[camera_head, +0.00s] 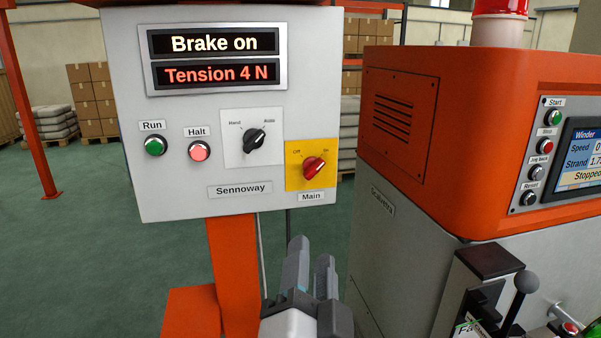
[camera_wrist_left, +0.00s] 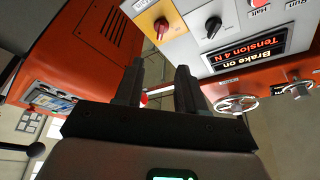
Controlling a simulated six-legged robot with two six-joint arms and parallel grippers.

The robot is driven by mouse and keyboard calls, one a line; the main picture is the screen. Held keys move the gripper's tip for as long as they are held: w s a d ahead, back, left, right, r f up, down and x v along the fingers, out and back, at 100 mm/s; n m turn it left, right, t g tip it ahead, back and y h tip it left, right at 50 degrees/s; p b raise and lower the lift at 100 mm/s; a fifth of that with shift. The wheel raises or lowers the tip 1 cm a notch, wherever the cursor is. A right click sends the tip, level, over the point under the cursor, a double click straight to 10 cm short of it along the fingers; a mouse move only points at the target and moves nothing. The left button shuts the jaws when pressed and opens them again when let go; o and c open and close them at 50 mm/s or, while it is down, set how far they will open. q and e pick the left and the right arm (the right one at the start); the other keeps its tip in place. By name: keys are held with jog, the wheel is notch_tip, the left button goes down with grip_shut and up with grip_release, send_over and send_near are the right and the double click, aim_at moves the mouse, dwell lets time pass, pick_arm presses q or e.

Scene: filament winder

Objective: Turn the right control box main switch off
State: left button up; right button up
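The main switch (camera_head: 313,168) is a red rotary knob on a yellow plate, at the lower right of a light grey control box (camera_head: 165,190). Its pointer is turned up and right, toward the "On" mark. In the wrist view the red knob (camera_wrist_left: 161,27) shows upside down, beyond the fingertips. My left gripper (camera_head: 312,262) is below the box's lower edge, apart from the switch, with fingers pointing up. The wrist view shows a clear gap between the two fingers (camera_wrist_left: 158,80), with nothing held. My right gripper is not in view.
The box also carries a black Hand/Auto selector (camera_head: 254,140), a green Run button (camera_head: 155,146), a red Halt button (camera_head: 199,152) and a display (camera_head: 213,58) reading "Brake on, Tension 4 N". An orange winder cabinet (camera_head: 400,120) stands close to the right. A black ball-ended lever (camera_head: 525,282) is at lower right.

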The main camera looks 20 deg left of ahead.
pick_arm(q)
jog(key=a, duration=0.1)
jog(key=p, duration=0.4)
send_near(313, 172)
jog(key=x, duration=0.8)
jog(key=shift+w+d, duration=0.1)
jog(key=shift+w, duration=0.05)
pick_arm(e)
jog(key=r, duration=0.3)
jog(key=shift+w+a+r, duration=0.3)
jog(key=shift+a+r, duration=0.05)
pick_arm(q)
grip_shut()
